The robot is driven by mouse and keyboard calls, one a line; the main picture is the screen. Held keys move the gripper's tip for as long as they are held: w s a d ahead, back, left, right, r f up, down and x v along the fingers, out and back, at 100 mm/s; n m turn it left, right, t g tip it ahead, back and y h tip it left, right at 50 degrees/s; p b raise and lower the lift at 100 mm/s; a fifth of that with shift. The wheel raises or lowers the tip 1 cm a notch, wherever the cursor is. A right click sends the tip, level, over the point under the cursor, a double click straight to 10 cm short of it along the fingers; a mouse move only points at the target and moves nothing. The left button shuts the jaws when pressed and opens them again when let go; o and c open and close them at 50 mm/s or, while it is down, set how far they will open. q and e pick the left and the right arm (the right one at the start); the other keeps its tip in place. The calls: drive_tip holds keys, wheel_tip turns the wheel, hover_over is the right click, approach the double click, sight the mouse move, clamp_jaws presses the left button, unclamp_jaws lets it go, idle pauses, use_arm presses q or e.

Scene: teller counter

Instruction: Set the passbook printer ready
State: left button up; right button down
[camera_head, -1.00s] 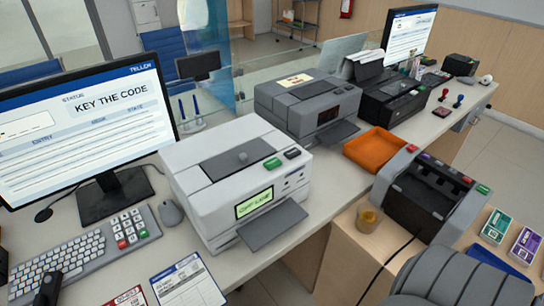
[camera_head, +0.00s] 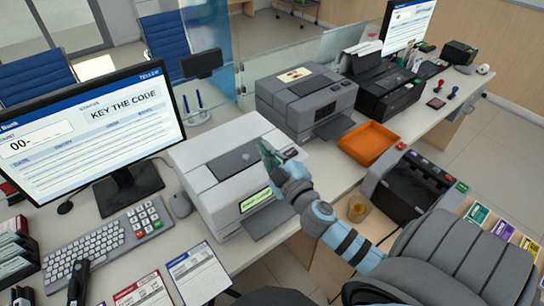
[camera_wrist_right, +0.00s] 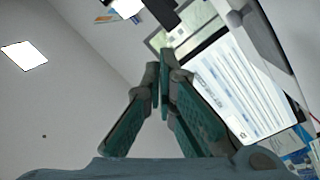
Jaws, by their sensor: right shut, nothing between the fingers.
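The light grey passbook printer (camera_head: 205,182) stands on the counter right of the monitor, with a lit green display (camera_head: 256,199) and a grey front tray (camera_head: 272,220). Its lid looks flush with the top. My right gripper (camera_head: 268,152) is over the printer's top right, where the green and dark buttons showed earlier, and hides them. I cannot tell if it touches. In the right wrist view its green fingers (camera_wrist_right: 160,68) are together and empty. The monitor (camera_head: 90,130) reads "KEY THE CODE" with "00-" in a field.
A keyboard (camera_head: 95,245) with a coloured keypad and a mouse (camera_head: 180,205) lie left of the printer. A darker grey printer (camera_head: 305,100) stands behind it. An orange tray (camera_head: 368,141) is to the right. Cards (camera_head: 198,274) lie in front.

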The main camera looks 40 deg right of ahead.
drive_tip(key=w+a+r+n+g+y+p, duration=0.1)
drive_tip(key=a+r+n+g+y, duration=0.1)
drive_tip(key=a+r+n+y, duration=0.6)
drive_tip(key=w+a+r+n+g+y+p, duration=0.1)
drive_tip(key=a+n+g+y, duration=0.3)
drive_tip(key=n, duration=0.8)
drive_tip(key=d+f+g+h, duration=0.1)
drive_tip(key=d+h, duration=0.3)
drive_tip(key=d, duration=0.4)
drive_tip(key=d+f+g+h, duration=0.2)
drive_tip(key=d+f+h, duration=0.2)
drive_tip(key=d, duration=0.5)
drive_tip(key=shift+w+f+h, duration=0.25)
drive_tip(key=shift+w+h, duration=0.05)
drive_tip(key=shift+a, duration=0.15)
wheel_tip(320, 180, down, 9)
drive_tip(key=b, duration=0.7)
drive_tip(key=shift+f+b, duration=0.3)
drive_tip(key=shift+f, duration=0.05)
